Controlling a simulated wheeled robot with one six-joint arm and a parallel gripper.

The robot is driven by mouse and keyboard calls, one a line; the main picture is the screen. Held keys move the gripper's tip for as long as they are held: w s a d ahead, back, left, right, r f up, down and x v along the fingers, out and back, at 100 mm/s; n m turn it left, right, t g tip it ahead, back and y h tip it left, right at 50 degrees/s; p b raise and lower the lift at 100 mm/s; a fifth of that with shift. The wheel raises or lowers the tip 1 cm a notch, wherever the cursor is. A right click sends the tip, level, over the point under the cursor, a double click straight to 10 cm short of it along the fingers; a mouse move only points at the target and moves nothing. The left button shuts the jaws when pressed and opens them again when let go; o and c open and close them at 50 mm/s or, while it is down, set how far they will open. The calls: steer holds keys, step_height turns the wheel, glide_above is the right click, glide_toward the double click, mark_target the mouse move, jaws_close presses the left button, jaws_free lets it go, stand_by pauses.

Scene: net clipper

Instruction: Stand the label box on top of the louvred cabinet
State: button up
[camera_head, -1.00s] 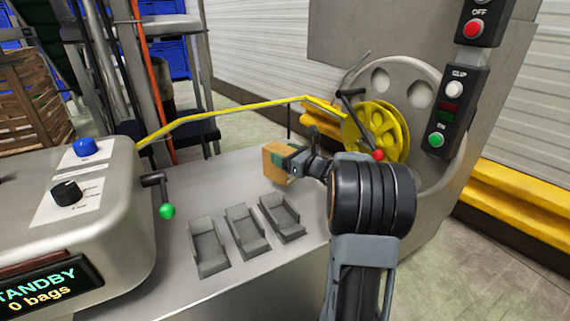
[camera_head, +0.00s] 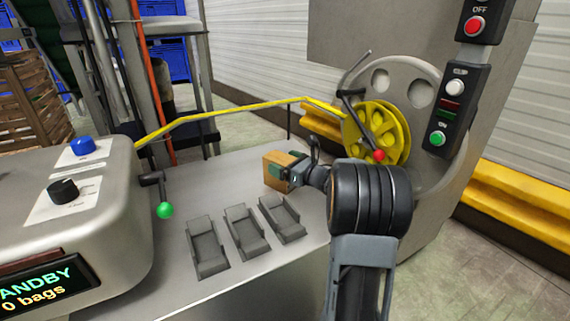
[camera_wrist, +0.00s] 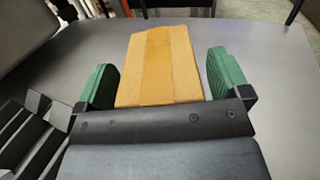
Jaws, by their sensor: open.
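The label box, a tan-brown carton (camera_head: 278,171), stands at the far right of the grey steel worktop. In the wrist view the box (camera_wrist: 160,65) lies between my gripper's two green fingers (camera_wrist: 165,82). A gap shows on each side, so the fingers are open around it and not clamped. My gripper (camera_head: 290,174) reaches the box from the right in the head view, and partly hides it. I cannot pick out any louvres, so I cannot tell which thing is the louvred cabinet.
Three small grey trays (camera_head: 244,232) are fixed on the worktop (camera_head: 215,175) in front of the box. A control housing (camera_head: 110,190) with a green-knobbed lever stands left. A yellow rail (camera_head: 235,107) runs behind. A yellow reel (camera_head: 378,132) and red-tipped lever stand close behind my arm.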

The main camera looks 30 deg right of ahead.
steer(key=shift+r, duration=0.1)
steer(key=shift+r+p, duration=0.2)
steer(key=shift+p, duration=0.3)
steer(key=v, duration=1.2)
steer(key=shift+f, duration=0.25)
